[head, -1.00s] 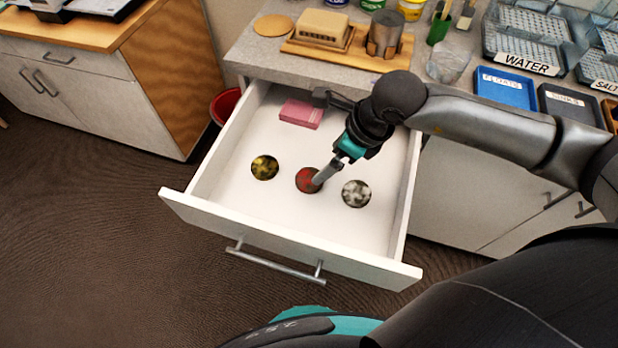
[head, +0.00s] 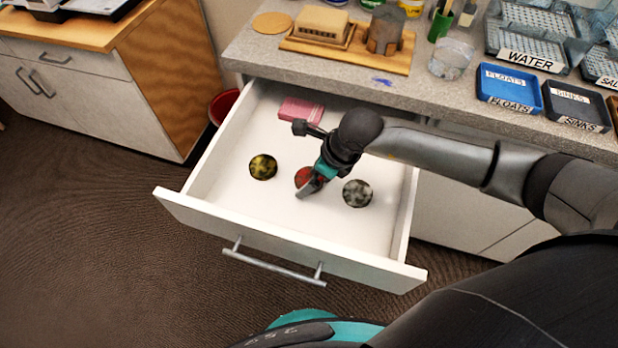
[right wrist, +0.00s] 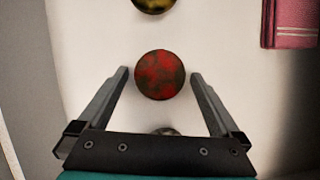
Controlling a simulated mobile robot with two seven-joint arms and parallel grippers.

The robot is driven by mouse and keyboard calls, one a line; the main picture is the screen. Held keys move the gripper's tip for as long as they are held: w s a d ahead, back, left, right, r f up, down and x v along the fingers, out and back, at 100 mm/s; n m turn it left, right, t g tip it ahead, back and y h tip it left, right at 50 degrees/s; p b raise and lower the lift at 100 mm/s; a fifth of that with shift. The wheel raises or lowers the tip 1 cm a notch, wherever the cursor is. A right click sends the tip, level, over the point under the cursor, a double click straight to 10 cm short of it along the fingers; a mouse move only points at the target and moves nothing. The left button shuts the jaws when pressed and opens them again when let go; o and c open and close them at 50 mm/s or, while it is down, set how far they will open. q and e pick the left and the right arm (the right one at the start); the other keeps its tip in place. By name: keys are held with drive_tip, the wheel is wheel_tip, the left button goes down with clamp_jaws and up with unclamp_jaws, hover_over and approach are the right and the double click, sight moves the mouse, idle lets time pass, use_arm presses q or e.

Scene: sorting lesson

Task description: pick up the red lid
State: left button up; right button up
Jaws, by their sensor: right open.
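The red lid (head: 302,176) is a round, dark-mottled red disc lying in the open white drawer (head: 330,223), between a yellow lid (head: 263,167) and a grey-white lid (head: 357,193). In the right wrist view the red lid (right wrist: 160,75) shows whole, centred just ahead of and between the fingertips. My right gripper (head: 306,188) is open and reaches down over the red lid, hiding part of it in the head view. In the right wrist view its two fingers (right wrist: 160,77) stand apart with nothing held. My left gripper is not in view.
A pink block (head: 301,109) lies at the drawer's back. The drawer walls surround the lids. The counter above holds a wooden board (head: 384,64), a blue FLOATS tray (head: 509,88) and a dark SINKS tray (head: 574,105). A red bin (head: 222,106) stands left of the drawer.

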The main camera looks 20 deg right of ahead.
drive_tip(key=c, duration=1.2)
drive_tip(key=shift+o, duration=0.2)
drive_tip(key=shift+r, duration=0.1)
